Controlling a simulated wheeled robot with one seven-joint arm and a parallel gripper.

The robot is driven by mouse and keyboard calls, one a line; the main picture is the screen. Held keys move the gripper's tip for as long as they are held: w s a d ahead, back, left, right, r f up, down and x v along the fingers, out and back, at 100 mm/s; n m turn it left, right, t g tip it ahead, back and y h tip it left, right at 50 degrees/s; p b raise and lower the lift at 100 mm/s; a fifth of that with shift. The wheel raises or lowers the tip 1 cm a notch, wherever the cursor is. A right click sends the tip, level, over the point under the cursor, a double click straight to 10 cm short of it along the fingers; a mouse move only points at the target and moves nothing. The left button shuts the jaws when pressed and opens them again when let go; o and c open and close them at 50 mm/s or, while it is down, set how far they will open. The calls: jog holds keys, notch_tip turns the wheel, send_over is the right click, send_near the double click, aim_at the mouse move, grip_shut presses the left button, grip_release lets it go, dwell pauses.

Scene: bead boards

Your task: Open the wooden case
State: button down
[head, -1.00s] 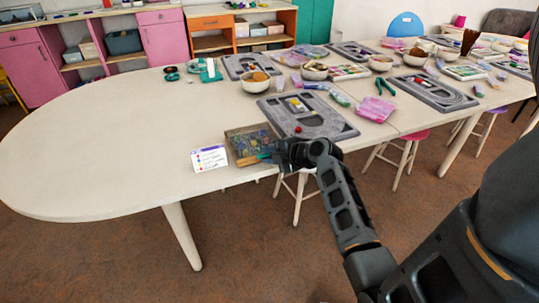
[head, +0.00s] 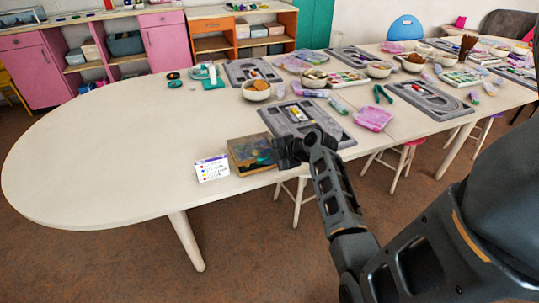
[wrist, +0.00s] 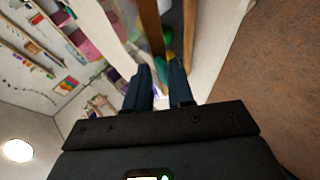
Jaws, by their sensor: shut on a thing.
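The wooden case (head: 235,160) lies near the table's front edge, just right of a small card. Its brown wood frame and dark, multicoloured inside show in the head view. My gripper (head: 284,152) is at its right side, and my wrist hides that end. In the wrist view the fingers of my gripper (wrist: 163,88) are close together at a wooden edge of the case (wrist: 149,28), shut on it. A second wooden strip (wrist: 189,22) runs beside it, with green and yellow bits between the two. How far the lid stands open I cannot tell.
A white card (head: 212,168) with coloured dots stands left of the case. A grey bead board (head: 335,140) lies behind my gripper. Bowls, more boards and pink trays (head: 373,118) fill the right side. The left part of the table (head: 90,160) is clear.

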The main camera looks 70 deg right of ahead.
dwell(0.3)
jog(key=shift+r, duration=0.1)
jog(key=p, duration=0.1)
jog(key=r+p, duration=0.2)
jog(key=shift+w+d+g+y, duration=0.25)
jog(key=shift+g+y, duration=0.15)
jog(key=shift+w+d+r+m+g+y+p, duration=0.15)
jog(key=shift+d+r+g+y+p, duration=0.1)
jog(key=shift+r, duration=0.1)
jog(key=shift+w+d+r+m+g+y+p, duration=0.1)
jog(key=shift+r+m+g+y+p, duration=0.05)
jog(key=shift+r+p, duration=0.15)
jog(key=shift+w+d+r+g+y, duration=0.25)
jog(key=shift+r, duration=0.25)
jog(key=shift+w+d+r+g+y, duration=0.2)
jog(key=shift+d+r, duration=0.1)
jog(key=shift+r, duration=0.25)
jog(key=shift+w+d+r+g+y, duration=0.25)
jog(key=shift+r, duration=0.25)
